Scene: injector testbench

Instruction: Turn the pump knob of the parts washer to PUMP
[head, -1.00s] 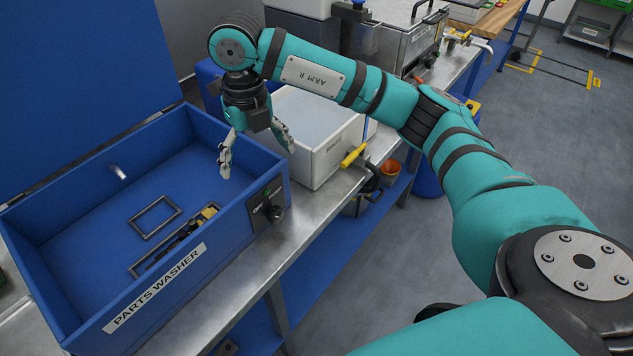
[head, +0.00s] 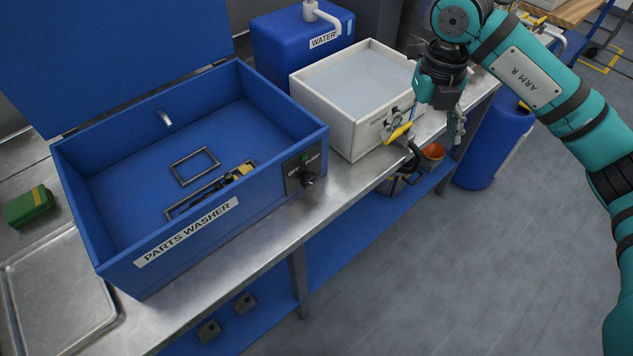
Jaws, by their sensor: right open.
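The parts washer (head: 112,262) is an open blue tub with its lid raised, on the metal bench. A small dark panel (head: 291,179) on its right front corner carries the words OFF and PUMP and a green spot. The dark pump knob (head: 309,180) sticks out from this panel. I cannot tell which word it points to. My right gripper (head: 432,130) is open and empty, pointing down at the right of the white basin. It is well to the right of the knob and apart from it. My left gripper is not in view.
A white basin (head: 345,138) with a yellow-handled valve (head: 398,133) stands right of the washer. A blue WATER container (head: 275,45) is behind. A metal tray (head: 60,285) and green box (head: 30,206) lie left. Space before the knob is clear.

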